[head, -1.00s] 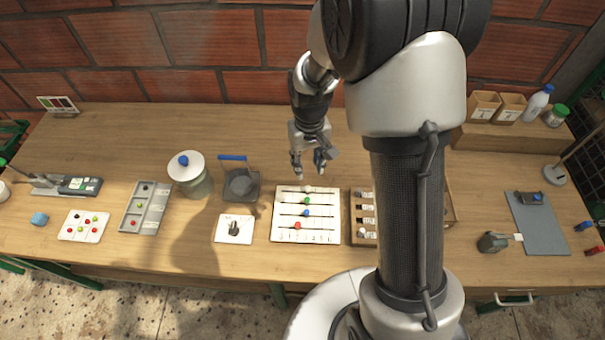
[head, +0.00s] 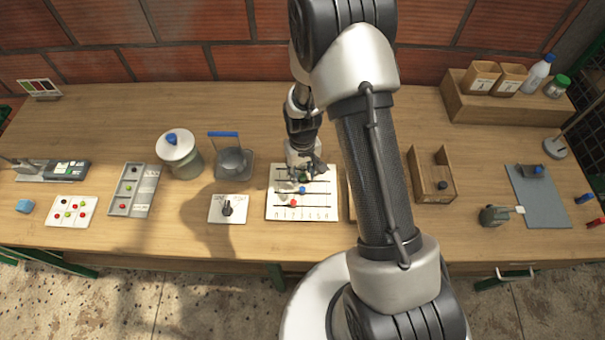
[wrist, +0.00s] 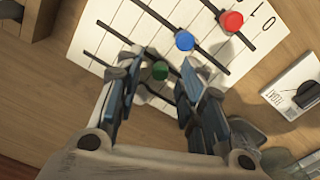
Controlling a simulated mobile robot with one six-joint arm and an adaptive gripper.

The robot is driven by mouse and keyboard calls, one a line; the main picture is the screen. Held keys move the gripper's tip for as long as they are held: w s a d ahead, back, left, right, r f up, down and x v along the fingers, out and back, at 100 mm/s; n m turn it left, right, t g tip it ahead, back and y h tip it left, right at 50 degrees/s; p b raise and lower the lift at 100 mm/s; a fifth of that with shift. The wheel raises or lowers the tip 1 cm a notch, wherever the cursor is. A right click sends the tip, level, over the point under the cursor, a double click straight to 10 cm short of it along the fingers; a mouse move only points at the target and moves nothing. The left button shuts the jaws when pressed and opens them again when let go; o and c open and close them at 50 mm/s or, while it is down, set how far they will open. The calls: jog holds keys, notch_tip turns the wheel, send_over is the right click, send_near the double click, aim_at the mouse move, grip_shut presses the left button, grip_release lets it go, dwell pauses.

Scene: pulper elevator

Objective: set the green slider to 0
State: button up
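The white slider board (head: 330,212) lies on the table with dark slots across it. It shows turned in the wrist view (wrist: 105,30). The green slider (wrist: 160,70) is a small round knob on one slot. It shows between the two fingertips of my gripper (wrist: 158,78), which are apart, with a gap visible on both sides of it. In the head view my gripper (head: 304,170) hangs low over the board's back part and partly covers it. The blue slider (wrist: 184,41) and red slider (wrist: 232,21) sit on slots nearer the board's front. The white slider is mostly hidden.
A dial plate (head: 226,209) lies left of the board, with a blue-handled container (head: 233,162) behind it. A wooden tray (head: 432,175) stands to the right beyond my arm. The table behind the board is clear.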

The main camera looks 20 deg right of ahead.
jog(key=shift+f, duration=0.2)
jog(key=shift+c, duration=0.6)
grip_shut()
jog(key=shift+a, duration=0.1)
